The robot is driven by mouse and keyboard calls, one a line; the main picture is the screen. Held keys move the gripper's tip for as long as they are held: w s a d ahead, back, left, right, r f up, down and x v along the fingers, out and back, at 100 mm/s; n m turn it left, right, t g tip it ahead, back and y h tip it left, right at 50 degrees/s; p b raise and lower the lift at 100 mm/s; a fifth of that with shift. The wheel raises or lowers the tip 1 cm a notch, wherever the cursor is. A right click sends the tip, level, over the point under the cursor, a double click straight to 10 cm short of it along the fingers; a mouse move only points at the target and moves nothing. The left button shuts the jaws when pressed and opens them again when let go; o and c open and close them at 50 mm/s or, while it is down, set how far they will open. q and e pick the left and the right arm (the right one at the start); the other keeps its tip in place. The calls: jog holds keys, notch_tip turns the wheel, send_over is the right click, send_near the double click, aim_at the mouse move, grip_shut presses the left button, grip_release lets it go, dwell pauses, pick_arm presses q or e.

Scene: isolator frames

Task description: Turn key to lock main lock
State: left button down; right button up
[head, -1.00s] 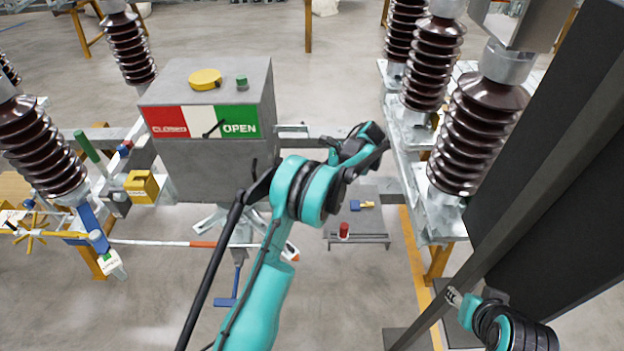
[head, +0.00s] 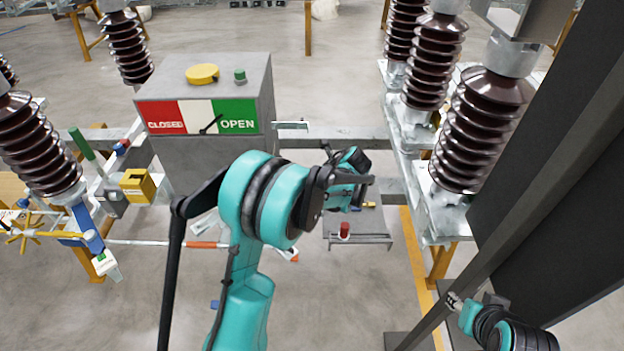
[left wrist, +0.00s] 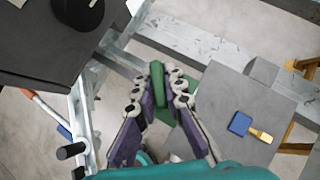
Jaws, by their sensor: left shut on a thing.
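My left gripper (head: 350,182) is over the floor to the right of the grey switch box, above the grey plate. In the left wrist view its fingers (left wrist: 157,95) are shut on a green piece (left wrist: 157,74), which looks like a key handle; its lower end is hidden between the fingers. A blue key-like piece with a brass end (left wrist: 248,127) lies on the grey plate (left wrist: 215,105), apart from the gripper; in the head view only part of it shows. I cannot tell which part is the main lock. My right gripper (head: 454,299) is at the lower right, too small to read.
The grey switch box (head: 205,162) has a CLOSED/OPEN sign and a yellow cap (head: 202,74) on top. A red piece (head: 344,230) stands near the plate's front. Brown insulators (head: 478,130) and a dark panel (head: 560,180) stand on the right. Metal rails (left wrist: 190,38) run near the gripper.

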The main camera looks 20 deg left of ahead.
pick_arm(q)
jog(key=m+t+h, duration=0.1)
jog(key=m, duration=0.1)
jog(key=m+t+h, duration=0.1)
jog(key=m, duration=0.2)
jog(key=shift+t+h+b, duration=0.3)
jog(key=shift+t+b, duration=0.1)
jog(key=shift+d+m+t+h, duration=0.1)
jog(key=shift+m+t+h, duration=0.5)
jog(key=shift+m+h, duration=0.9)
jog(key=shift+m+y, duration=0.4)
jog(key=c, duration=1.3)
grip_release()
jog(key=shift+w, duration=0.1)
jog(key=o, duration=0.6)
jog(key=v, duration=1.2)
